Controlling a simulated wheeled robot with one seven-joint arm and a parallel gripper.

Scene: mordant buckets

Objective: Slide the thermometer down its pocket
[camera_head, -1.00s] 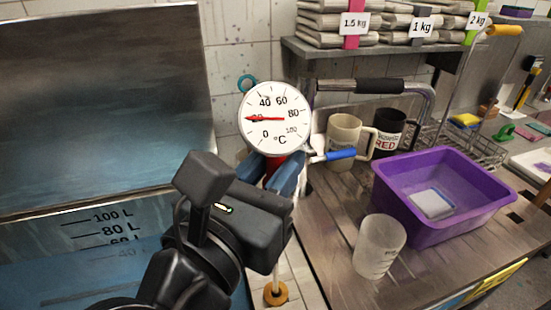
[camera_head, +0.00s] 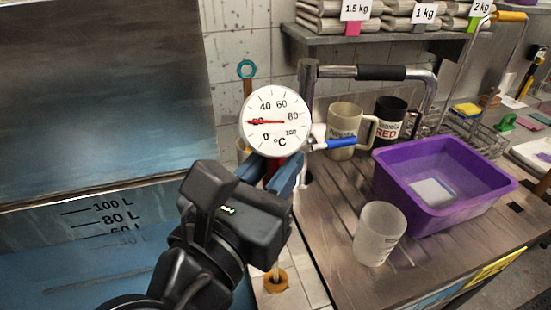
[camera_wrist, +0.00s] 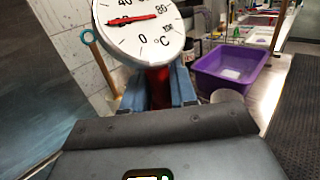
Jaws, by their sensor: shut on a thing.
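The thermometer has a round white dial (camera_head: 276,121) with a red needle and a °C mark. The dial also shows large in the wrist view (camera_wrist: 143,25). My gripper (camera_head: 272,172) is shut on the red neck just below the dial, between its blue fingers; the wrist view shows the same grip (camera_wrist: 158,88). A thin stem shows below my gripper and reaches an orange-brown ring (camera_head: 276,281) at the tank's edge. Whether this ring is the pocket, and how deep the stem sits in it, I cannot tell. My gripper hides the middle of the stem.
A tank with litre marks (camera_head: 118,217) lies at left, its metal lid (camera_head: 100,90) raised. A blue-handled tap (camera_head: 335,143) is close right of the dial. A frosted beaker (camera_head: 380,234), purple tub (camera_head: 440,225) and mugs (camera_head: 344,122) stand on the counter at right.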

